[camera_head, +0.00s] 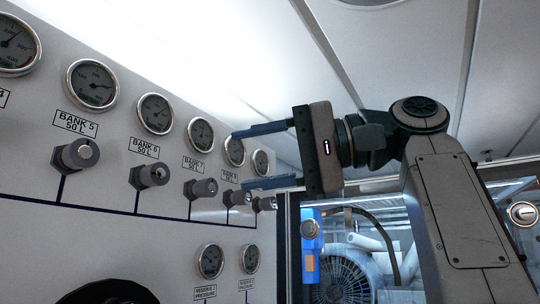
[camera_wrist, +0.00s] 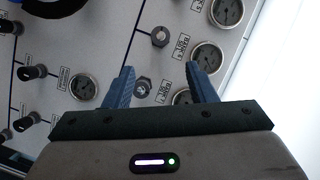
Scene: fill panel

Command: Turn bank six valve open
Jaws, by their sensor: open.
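The bank six valve (camera_head: 150,175) is a grey cylindrical knob with a pale end face, below the "BANK 6 50 L" label (camera_head: 144,147) and its round gauge (camera_head: 155,113). Nothing touches it in the head view. My gripper (camera_head: 240,160) is open and empty, with its blue fingers pointing left, to the right of this valve and in front of the farther gauges and knobs. In the wrist view, my gripper (camera_wrist: 159,68) points at the panel, with one knob (camera_wrist: 142,88) showing between the fingers and another knob (camera_wrist: 160,37) beyond. Their labels are too small to read surely.
The bank five valve (camera_head: 75,156) is left of bank six, and the bank seven valve (camera_head: 200,189) is right of it. Two reserve pressure gauges (camera_head: 210,261) sit lower. A dark round part (camera_head: 108,293) is at the bottom. A window (camera_head: 350,255) with machinery is at right.

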